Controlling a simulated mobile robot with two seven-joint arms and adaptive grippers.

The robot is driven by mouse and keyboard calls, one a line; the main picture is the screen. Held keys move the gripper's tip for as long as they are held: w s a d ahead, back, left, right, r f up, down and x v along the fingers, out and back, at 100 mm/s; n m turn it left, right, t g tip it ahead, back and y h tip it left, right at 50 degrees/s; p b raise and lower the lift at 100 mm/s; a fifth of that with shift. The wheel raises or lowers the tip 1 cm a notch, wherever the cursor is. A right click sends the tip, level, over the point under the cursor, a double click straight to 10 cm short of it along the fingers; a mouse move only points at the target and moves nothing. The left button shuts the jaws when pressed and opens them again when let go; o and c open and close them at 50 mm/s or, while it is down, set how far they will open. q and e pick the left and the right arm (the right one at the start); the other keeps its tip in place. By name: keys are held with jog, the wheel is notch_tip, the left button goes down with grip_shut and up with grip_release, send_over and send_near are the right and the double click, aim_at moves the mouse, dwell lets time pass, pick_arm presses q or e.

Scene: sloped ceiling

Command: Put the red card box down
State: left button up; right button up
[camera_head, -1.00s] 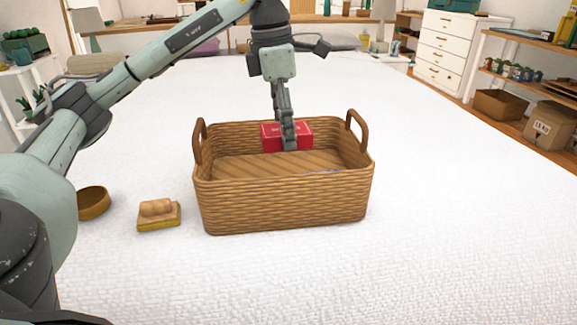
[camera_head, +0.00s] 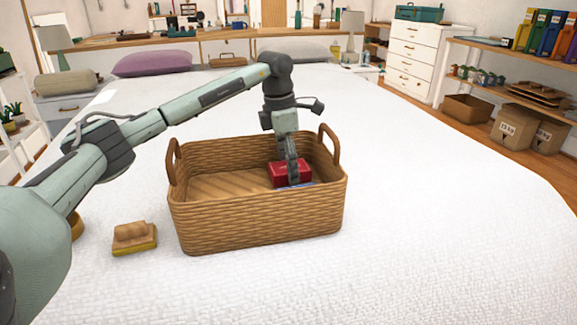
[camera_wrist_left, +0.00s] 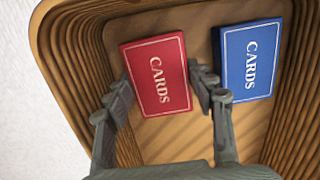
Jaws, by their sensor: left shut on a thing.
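The red card box (camera_head: 285,174) is inside the wicker basket (camera_head: 258,222), toward its right end. My left gripper (camera_head: 292,181) reaches down into the basket and is shut on the red box. In the left wrist view the red card box (camera_wrist_left: 158,76) lies between the two fingers of my left gripper (camera_wrist_left: 163,98), its "CARDS" label facing up. A blue card box (camera_wrist_left: 250,62) lies flat in the basket just to its right. Whether the red box touches the basket floor I cannot tell. My right gripper is not in view.
The basket stands on a wide white textured bed (camera_head: 430,225), with upright handles at both ends. A wooden-handled brush (camera_head: 133,238) lies left of the basket, and a bowl (camera_head: 76,226) is partly hidden by my arm. The bed right of the basket is clear.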

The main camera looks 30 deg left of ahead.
aim_at(284, 167)
pick_arm(q)
jog(key=shift+f, duration=0.25)
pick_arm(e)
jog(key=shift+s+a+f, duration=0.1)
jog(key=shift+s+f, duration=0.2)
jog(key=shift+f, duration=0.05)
pick_arm(q)
jog(key=o, duration=0.9)
jog(key=shift+f, duration=0.1)
jog(key=shift+c, duration=0.2)
jog(key=shift+o, duration=0.7)
jog(key=shift+r, duration=0.3)
notch_tip(284, 167, up, 12)
jog(key=s, duration=0.1)
jog(key=shift+a, duration=0.45)
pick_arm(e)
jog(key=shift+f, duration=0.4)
pick_arm(q)
jog(key=shift+f, duration=0.15)
